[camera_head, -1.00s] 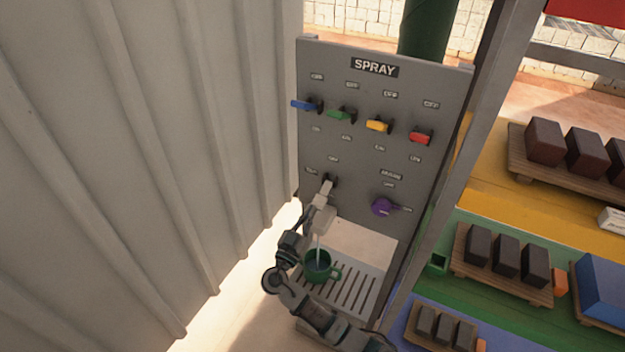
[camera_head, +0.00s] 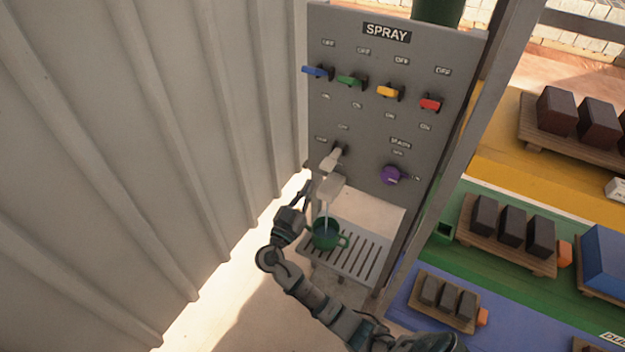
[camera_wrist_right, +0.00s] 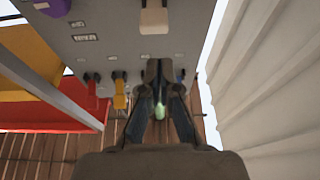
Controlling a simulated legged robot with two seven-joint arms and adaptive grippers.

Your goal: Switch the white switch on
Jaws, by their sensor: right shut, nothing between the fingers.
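The white switch (camera_head: 331,160) sticks out from the grey panel above a pale spout (camera_head: 329,188) in the head view. A thin stream runs from the spout into a green mug (camera_head: 325,234). In the right wrist view, a white block, apparently the switch (camera_wrist_right: 154,18), is at the top edge. My right gripper (camera_head: 305,190) is shut and empty, left of the spout and below the switch, apparently not touching the switch. Its closed fingers (camera_wrist_right: 158,68) show in the wrist view. My left gripper is not in view.
Blue (camera_head: 317,71), green (camera_head: 350,80), yellow (camera_head: 388,91) and red (camera_head: 430,103) switches line the panel's upper part. A purple knob (camera_head: 391,175) is right of the white switch. A corrugated wall (camera_head: 150,150) stands close on the left. The mug stands on a slatted tray (camera_head: 370,262).

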